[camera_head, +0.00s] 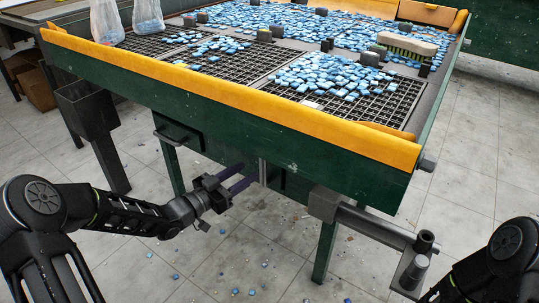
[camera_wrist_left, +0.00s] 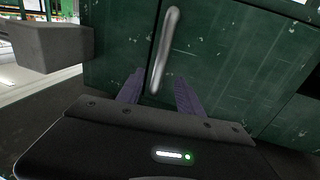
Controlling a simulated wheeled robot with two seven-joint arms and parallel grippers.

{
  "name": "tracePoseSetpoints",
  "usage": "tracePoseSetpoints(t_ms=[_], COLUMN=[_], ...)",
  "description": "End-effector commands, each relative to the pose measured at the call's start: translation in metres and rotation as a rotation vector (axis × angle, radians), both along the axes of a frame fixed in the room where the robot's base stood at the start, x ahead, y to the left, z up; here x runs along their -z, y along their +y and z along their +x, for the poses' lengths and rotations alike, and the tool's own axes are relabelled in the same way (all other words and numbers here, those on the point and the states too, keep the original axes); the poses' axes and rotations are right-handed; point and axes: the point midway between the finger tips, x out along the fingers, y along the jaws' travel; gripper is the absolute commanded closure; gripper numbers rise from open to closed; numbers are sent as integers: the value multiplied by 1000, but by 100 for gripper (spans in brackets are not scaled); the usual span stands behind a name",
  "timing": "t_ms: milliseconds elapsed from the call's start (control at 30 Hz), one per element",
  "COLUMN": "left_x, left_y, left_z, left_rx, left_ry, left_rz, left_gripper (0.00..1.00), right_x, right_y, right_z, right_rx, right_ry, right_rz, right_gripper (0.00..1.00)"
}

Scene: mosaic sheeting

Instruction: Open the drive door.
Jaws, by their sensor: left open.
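The drive door (camera_wrist_left: 215,50) is a scuffed dark green panel with an upright metal bar handle (camera_wrist_left: 166,48), and it looks closed. In the head view the handle (camera_head: 262,171) is a thin pale bar under the table's front edge. My left gripper (camera_head: 243,177) is open, with its purple fingers pointing at the handle. In the left wrist view its fingers (camera_wrist_left: 158,84) stand on either side of the handle's lower end. I cannot tell whether they touch it. My right arm (camera_head: 500,265) enters at the lower right; its gripper is out of view.
A table with a yellow rim (camera_head: 230,92) bears blue tiles (camera_head: 330,75) on black grids. A grey bracket with a bar (camera_head: 370,222) juts out right of the door. A dark bin (camera_head: 87,107) stands farther left.

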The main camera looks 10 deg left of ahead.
Motion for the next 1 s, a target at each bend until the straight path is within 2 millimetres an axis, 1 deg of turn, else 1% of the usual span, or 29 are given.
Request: tracePoseSetpoints(t_ms=[200, 333, 467, 700, 800, 1000], left_x=[2, 3, 4, 4, 4, 2], left_y=[-1, -5, -14, -34, -40, -44], left_z=[0, 6, 19, 50, 60, 66], left_rx=[1, 2, 2, 1, 1, -1], left_ry=[3, 4, 4, 3, 4, 6], left_rz=[-1, 1, -2, -1, -1, -1], left_gripper=[57, 57, 57, 57, 57, 57], right_x=[1, 4, 9, 21, 24, 25], right_y=[0, 0, 0, 0, 0, 1], right_z=[0, 0, 1, 3, 4, 4], right_rx=[0, 1, 2, 5, 6, 7], right_ry=[0, -2, -3, -10, -10, -12], right_rz=[0, 0, -1, -2, -2, -2], right_gripper=[100, 100, 100, 100, 100, 100])
